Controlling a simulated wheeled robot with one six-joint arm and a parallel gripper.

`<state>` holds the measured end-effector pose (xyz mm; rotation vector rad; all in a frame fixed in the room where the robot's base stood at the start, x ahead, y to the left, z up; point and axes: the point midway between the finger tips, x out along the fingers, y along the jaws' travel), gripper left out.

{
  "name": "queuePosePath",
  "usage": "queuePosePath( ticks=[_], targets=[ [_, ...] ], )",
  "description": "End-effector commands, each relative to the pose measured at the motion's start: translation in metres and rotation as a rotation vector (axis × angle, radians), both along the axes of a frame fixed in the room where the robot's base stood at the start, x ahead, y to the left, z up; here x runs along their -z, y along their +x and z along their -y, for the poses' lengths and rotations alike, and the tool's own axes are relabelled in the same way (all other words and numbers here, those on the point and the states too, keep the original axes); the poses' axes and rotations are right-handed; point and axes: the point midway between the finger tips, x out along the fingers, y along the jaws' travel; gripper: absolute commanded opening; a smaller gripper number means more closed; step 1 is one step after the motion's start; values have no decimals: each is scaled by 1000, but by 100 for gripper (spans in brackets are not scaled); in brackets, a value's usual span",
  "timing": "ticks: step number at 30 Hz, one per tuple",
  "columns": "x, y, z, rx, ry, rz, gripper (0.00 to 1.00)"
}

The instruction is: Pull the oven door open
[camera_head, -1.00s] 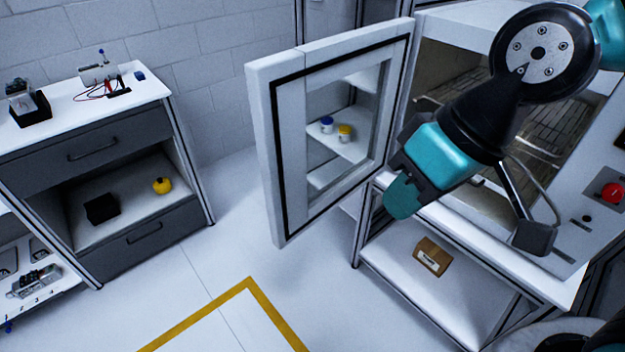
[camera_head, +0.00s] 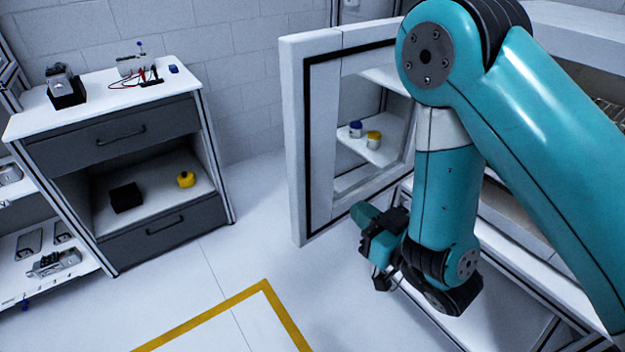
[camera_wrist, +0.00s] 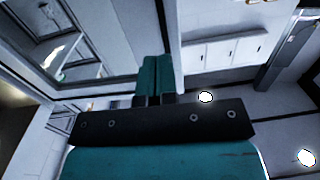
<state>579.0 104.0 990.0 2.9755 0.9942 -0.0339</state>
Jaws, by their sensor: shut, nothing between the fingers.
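The oven door (camera_head: 312,150), a white frame with a black border and a glass pane, stands swung open, out from the oven. The oven body is mostly behind my arm at the right; part of its interior (camera_head: 608,105) shows. My gripper (camera_head: 362,212) is low beside the inner face of the door, near its bottom edge. In the wrist view the teal fingers (camera_wrist: 154,75) lie together with nothing between them, close to the door frame (camera_wrist: 168,30). Whether they touch the door I cannot tell. The door's handle is not in view.
A grey drawer cabinet (camera_head: 117,133) stands at the left, with a yellow object (camera_head: 186,179) and a black box (camera_head: 126,197) on its open shelf. Blue-capped and yellow-capped jars (camera_head: 373,140) show through the door glass. The floor in front is clear, with yellow tape (camera_head: 225,312).

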Motion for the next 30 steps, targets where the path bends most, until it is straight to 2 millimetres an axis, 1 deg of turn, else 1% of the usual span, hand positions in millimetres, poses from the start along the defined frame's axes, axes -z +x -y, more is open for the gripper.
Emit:
queuePosePath(
  ticks=[2,5,14,16,17,24,27,30],
  targets=[
    [3,-3,-2,-17,8,15,0],
    [4,-1,-5,-24,12,22,0],
    [8,15,-18,-22,14,26,0],
    [-3,27,-26,-21,12,22,0],
    [-4,32,-31,-21,12,22,0],
    [-5,73,-63,-20,10,20,0],
    [-5,87,-74,-21,11,18,0],
    [-4,97,-81,-19,10,18,0]
  ],
)
